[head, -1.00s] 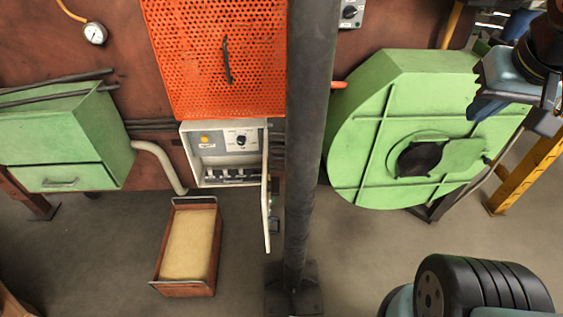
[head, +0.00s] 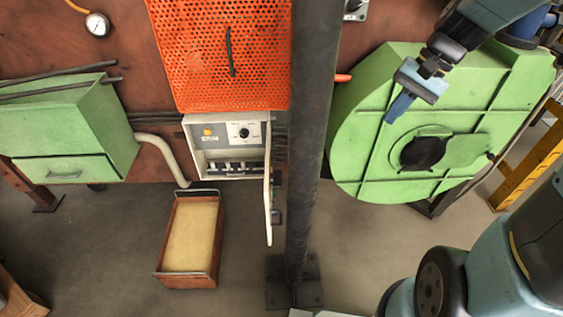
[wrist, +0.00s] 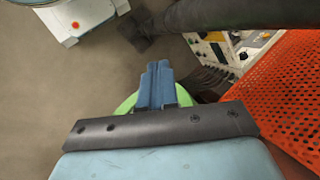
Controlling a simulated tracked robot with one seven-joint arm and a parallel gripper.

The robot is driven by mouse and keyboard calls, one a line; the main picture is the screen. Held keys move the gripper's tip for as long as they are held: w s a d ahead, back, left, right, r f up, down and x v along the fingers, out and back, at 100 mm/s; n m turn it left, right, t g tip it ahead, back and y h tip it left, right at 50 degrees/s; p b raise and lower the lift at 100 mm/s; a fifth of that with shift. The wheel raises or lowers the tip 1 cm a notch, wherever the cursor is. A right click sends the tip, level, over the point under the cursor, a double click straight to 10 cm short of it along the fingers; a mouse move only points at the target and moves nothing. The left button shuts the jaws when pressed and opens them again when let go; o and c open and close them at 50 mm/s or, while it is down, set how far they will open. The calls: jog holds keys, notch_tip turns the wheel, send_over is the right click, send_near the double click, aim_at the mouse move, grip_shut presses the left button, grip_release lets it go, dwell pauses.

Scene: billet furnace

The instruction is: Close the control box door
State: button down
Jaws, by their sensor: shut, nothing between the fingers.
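The control box (head: 194,160) is a pale grey box on the rust-brown wall, below the orange mesh panel. It has a yellow button, a black knob and a row of switches inside. Its door (head: 268,190) stands open at the right side, seen nearly edge-on and sticking out toward me. My gripper (head: 390,118) is in front of the green blower housing, right of the dark column, well apart from the door. Its blue fingers are together and empty, also seen in the wrist view (wrist: 157,72). There the control box (wrist: 216,50) is partly hidden behind the column.
A dark vertical column (head: 308,130) stands between my gripper and the control box door. The green blower housing (head: 360,150) is right of it. An orange mesh panel (head: 215,60) is above the box. A wooden sand tray (head: 192,235) lies on the floor below.

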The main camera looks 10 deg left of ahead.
jog(key=w+a+f+m+g+y, duration=0.2)
jog(key=w+a+f+y, duration=0.15)
jog(key=f, duration=0.35)
jog(key=w+a+f+m+g+y, duration=0.2)
jog(key=w+a+f+m, duration=0.15)
jog(key=f, duration=0.45)
jog(key=m+t+y, duration=0.2)
jog(key=m+y, duration=0.5)
jog(key=y, duration=0.1)
send_near(280, 172)
jog(key=d+r, duration=0.3)
jog(key=r, duration=0.1)
jog(key=shift+h, duration=0.25)
jog(key=x, duration=1.3)
jog(key=shift+w+a+f, duration=0.15)
jog(key=shift+d, duration=0.2)
jog(key=shift+a, duration=0.1)
jog(key=shift+w+m, duration=0.15)
jog(key=shift+m, duration=0.1)
